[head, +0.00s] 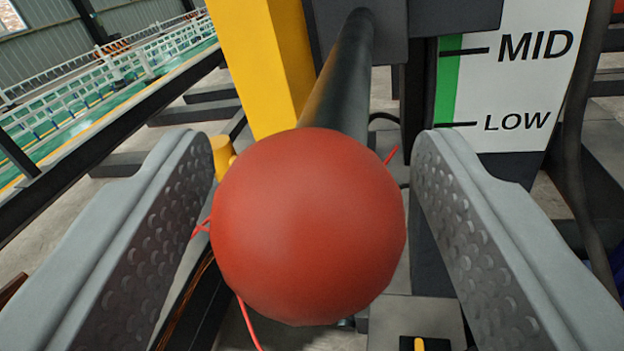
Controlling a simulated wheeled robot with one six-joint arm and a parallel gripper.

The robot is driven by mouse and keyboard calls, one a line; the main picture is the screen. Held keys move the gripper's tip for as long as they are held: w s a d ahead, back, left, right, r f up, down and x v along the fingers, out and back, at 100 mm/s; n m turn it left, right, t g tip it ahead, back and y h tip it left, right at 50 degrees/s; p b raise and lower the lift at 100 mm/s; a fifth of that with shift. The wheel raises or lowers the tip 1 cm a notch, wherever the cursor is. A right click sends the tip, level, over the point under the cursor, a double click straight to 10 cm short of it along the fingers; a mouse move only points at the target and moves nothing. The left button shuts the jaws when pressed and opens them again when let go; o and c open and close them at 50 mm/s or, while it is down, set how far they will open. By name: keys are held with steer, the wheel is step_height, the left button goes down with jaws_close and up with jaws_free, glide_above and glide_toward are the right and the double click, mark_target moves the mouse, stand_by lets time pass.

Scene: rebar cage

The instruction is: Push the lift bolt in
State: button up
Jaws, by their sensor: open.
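The lift bolt shows as a large red ball knob (308,228) on the end of a dark round rod (345,80). The rod runs away from me into a dark block (402,35) at the top of the view. My gripper (312,200) is open, with one grey dimpled finger on each side of the red knob. A narrow gap shows at the knob's right side. On the left, the finger's edge is close to the knob, and I cannot tell if they touch. The knob hides what lies directly behind it.
A yellow post (265,65) stands left of the rod. A white level plate (525,75) marked MID and LOW with a green strip is at the upper right. A dark hose (575,150) hangs at the right. Thin red wires show around the knob. White railings (110,65) stand far left.

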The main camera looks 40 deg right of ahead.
steer(key=v, duration=1.7)
steer(key=shift+a, duration=0.15)
steer(key=shift+s, duration=0.1)
steer(key=s+a+r+n+t+y, duration=0.35)
steer(key=s+a+r, duration=0.2)
steer(key=a, duration=0.35)
steer(key=s+a+r+n+t+y, duration=0.35)
steer(key=a+r+y, duration=0.2)
steer(key=a, duration=0.25)
steer(key=s+a+r+n+y, duration=0.1)
steer(key=s+a, duration=0.3)
steer(key=s, duration=0.4)
steer(key=s+a+r+n+g+y, duration=0.1)
steer(key=s+a+n+y, duration=0.2)
steer(key=s, duration=0.6)
steer(key=shift+a+n+g, duration=0.3)
steer(key=shift+a+n, duration=0.1)
steer(key=shift+a, duration=0.45)
steer(key=shift+s+d, duration=0.1)
steer(key=shift+s, duration=0.05)
